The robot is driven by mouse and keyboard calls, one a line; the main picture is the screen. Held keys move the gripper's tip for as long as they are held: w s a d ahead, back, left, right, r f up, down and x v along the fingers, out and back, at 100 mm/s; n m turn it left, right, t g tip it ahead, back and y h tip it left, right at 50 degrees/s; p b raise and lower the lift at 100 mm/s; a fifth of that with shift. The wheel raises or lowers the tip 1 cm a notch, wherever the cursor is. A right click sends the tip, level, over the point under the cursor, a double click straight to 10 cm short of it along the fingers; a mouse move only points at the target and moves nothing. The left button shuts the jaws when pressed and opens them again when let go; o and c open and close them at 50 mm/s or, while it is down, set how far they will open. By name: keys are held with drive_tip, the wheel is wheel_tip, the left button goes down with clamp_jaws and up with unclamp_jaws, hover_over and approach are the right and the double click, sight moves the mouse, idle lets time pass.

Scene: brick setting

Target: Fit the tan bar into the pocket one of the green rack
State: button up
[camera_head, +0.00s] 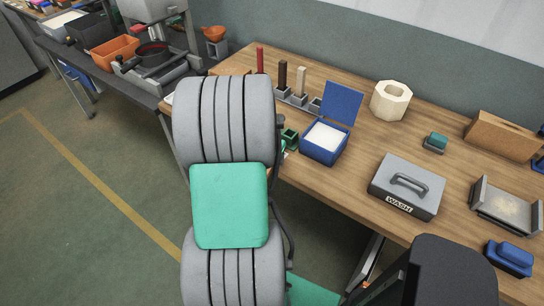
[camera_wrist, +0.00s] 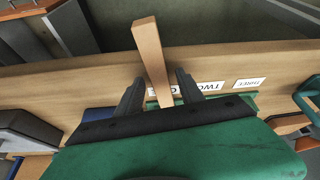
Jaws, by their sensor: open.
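In the wrist view a tan bar (camera_wrist: 149,45) stands between the two dark fingers of my gripper (camera_wrist: 160,77). The fingers are apart, with a gap visible beside the bar. The bar's lower end is hidden behind the gripper body, so I cannot tell whether it sits in a pocket. A strip of the green rack (camera_wrist: 254,98) shows just past the gripper, beside white labels, one reading TWO (camera_wrist: 207,87). In the head view my arm hides the gripper and most of the green rack (camera_head: 290,134); only its right end shows.
A grey holder (camera_head: 315,104) behind the rack carries a red bar (camera_head: 260,60), a dark bar (camera_head: 282,74) and a pale bar (camera_head: 301,80). A blue open box (camera_head: 322,153) stands close right of the rack. A grey WASH box (camera_head: 406,187) is further right.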

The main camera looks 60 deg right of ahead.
drive_tip(key=b+v, duration=0.1)
drive_tip(key=v, duration=0.6)
drive_tip(key=shift+w+a+r+b, duration=0.15)
drive_tip(key=shift+a+r+b, duration=0.05)
drive_tip(key=shift+r+b, duration=0.15)
drive_tip(key=shift+w+a+r, duration=0.1)
drive_tip(key=w+a+r+n+t, duration=0.1)
drive_tip(key=w+a+r+n, duration=0.15)
drive_tip(key=w+a, duration=0.3)
drive_tip(key=w+a+r+n+t, duration=0.1)
drive_tip(key=w+a+n, duration=0.2)
drive_tip(key=w+a, duration=0.25)
drive_tip(key=a+r+n+t+y, duration=0.1)
drive_tip(key=a+n, duration=0.5)
drive_tip(key=a, duration=0.8)
drive_tip(key=w+a+r+n+t+y, duration=0.1)
drive_tip(key=a+n, duration=0.6)
drive_tip(key=a, duration=0.7)
drive_tip(key=shift+a+r+y, duration=0.25)
drive_tip(key=shift+r+y, duration=0.55)
drive_tip(key=shift+y, duration=0.4)
drive_tip(key=shift+o, duration=0.6)
drive_tip(key=shift+w, duration=0.1)
